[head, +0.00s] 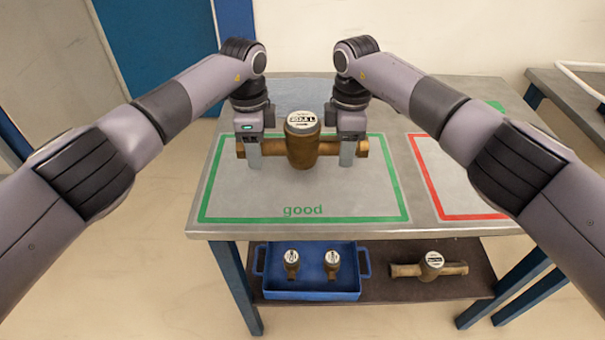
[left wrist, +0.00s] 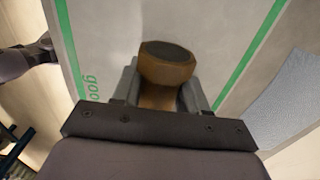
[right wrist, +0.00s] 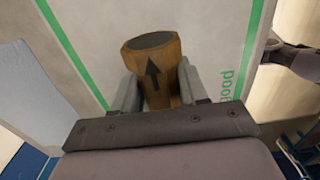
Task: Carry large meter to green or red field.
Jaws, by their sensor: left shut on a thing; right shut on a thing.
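The large meter (head: 302,143) is a brass body with a pipe end on each side and a round white dial on top. It is upright over the green field (head: 350,219) marked "good"; I cannot tell whether it touches the table. My left gripper (head: 254,160) is shut on its left pipe end, which shows in the left wrist view (left wrist: 165,68). My right gripper (head: 347,158) is shut on its right pipe end, which shows with a black arrow in the right wrist view (right wrist: 152,65). The red field (head: 455,212) lies to the right, partly hidden by my right arm.
A second table (head: 570,95) stands at the far right.

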